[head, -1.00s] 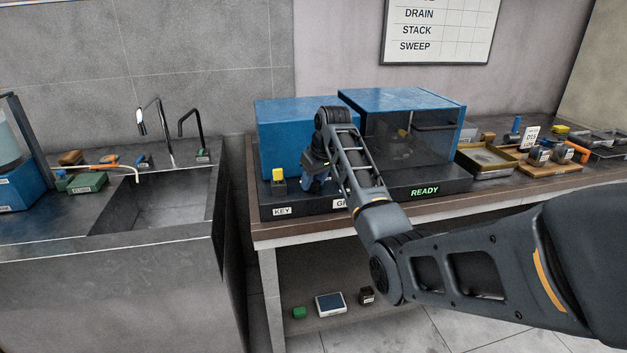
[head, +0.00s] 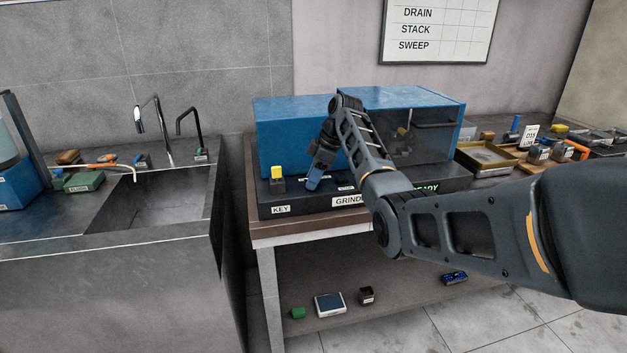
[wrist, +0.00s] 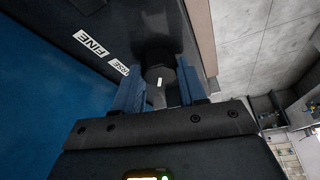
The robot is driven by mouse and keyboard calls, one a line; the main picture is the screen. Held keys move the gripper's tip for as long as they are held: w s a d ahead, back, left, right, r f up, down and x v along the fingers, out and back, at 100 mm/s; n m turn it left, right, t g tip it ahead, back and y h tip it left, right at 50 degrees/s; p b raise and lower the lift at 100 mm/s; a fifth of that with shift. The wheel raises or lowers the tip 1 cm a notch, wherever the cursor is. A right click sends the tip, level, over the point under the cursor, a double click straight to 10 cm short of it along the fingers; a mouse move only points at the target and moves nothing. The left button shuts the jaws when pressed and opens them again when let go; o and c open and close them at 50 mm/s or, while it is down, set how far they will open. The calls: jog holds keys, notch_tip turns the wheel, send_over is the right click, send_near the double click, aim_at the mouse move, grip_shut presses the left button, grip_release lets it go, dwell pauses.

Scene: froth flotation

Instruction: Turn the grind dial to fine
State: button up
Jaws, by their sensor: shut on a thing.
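The grind dial (wrist: 160,58) is a dark round knob between my two blue fingers in the wrist view. A short white mark shows on it; I cannot tell which label it points at. The FINE label (wrist: 88,42) lies on the dark panel, up and left of the dial. A second label (wrist: 118,67), partly hidden and ending in "RSE", lies nearer the dial. My gripper (head: 313,180) is shut on the dial and tilted, above the GRIND label (head: 348,201) in the head view, where it hides the dial.
The dial's black base carries a yellow-topped key switch (head: 277,178) at left, the KEY label (head: 281,210), and a green READY display (head: 428,188) partly covered by my arm. A blue housing (head: 290,130) stands close behind my gripper. A sink (head: 150,205) is further left.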

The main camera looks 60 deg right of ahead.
jog(key=n+b, duration=0.1)
jog(key=n, duration=0.1)
jog(key=n+y+b, duration=0.1)
jog(key=n, duration=0.1)
jog(key=shift+w+d+f+g+b, duration=0.1)
jog(key=shift+d+g+b, duration=0.05)
jog(key=shift+g+b, duration=0.2)
jog(key=shift+n+g+y+b, duration=0.25)
jog(key=shift+n+y+b, duration=0.3)
jog(key=shift+n, duration=0.65)
jog(key=o, duration=1.1)
jog(key=shift+c, duration=0.2)
jog(key=v, duration=0.8)
jog(key=shift+p, duration=0.3)
jog(key=shift+w, duration=0.15)
